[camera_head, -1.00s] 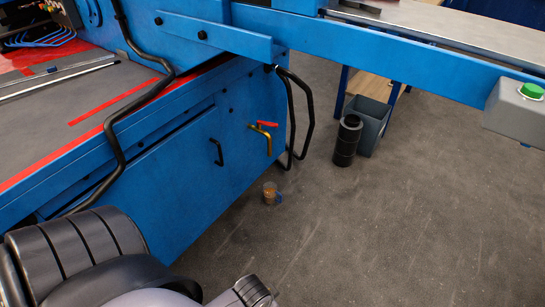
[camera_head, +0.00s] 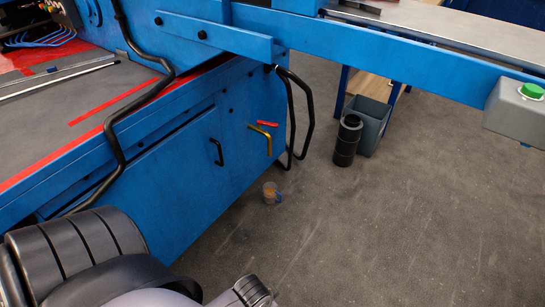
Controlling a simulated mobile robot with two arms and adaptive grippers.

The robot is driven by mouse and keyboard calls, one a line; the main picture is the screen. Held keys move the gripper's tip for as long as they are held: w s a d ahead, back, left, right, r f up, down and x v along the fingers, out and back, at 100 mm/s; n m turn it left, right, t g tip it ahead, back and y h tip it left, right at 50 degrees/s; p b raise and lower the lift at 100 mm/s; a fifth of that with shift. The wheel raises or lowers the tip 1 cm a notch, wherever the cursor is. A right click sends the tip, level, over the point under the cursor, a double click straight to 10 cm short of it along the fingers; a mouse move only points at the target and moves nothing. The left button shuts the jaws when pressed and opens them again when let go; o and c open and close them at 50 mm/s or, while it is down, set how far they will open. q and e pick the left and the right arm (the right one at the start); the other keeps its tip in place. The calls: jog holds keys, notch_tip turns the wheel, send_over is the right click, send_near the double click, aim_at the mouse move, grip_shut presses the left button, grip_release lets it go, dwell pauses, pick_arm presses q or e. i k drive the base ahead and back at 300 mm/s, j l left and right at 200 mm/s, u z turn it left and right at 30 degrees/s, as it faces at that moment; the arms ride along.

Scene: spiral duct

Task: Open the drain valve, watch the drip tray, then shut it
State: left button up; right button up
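The drain valve (camera_head: 261,137) is a bent brass pipe on the blue cabinet front, with a small red lever (camera_head: 267,124) above it. The lever lies nearly level. A small clear cup (camera_head: 270,193) with brownish contents and a blue handle stands on the floor below and apart from the valve. I see no flat drip tray. Grey and black parts of my arm fill the lower left. Neither gripper's fingers show in the picture. I cannot tell whether liquid is flowing from the valve.
The blue machine (camera_head: 140,185) fills the left, with a black handle (camera_head: 217,152) and black bent bars (camera_head: 302,125). A black cylinder (camera_head: 346,140) and grey bin (camera_head: 370,124) stand on the floor. A grey box with a green button (camera_head: 532,91) is at right. The floor at lower right is clear.

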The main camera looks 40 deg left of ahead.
aim_at(259, 121)
jog(key=u, duration=0.25)
jog(key=i+j+u, duration=0.1)
jog(key=u, duration=0.3)
jog(key=i+u, duration=0.2)
jog(key=u, duration=0.2)
jog(key=i+u, duration=0.15)
jog(key=u, duration=0.25)
jog(key=i+u, duration=0.15)
jog(key=u, duration=0.25)
jog(key=i+l, duration=0.2)
jog(key=i, duration=0.2)
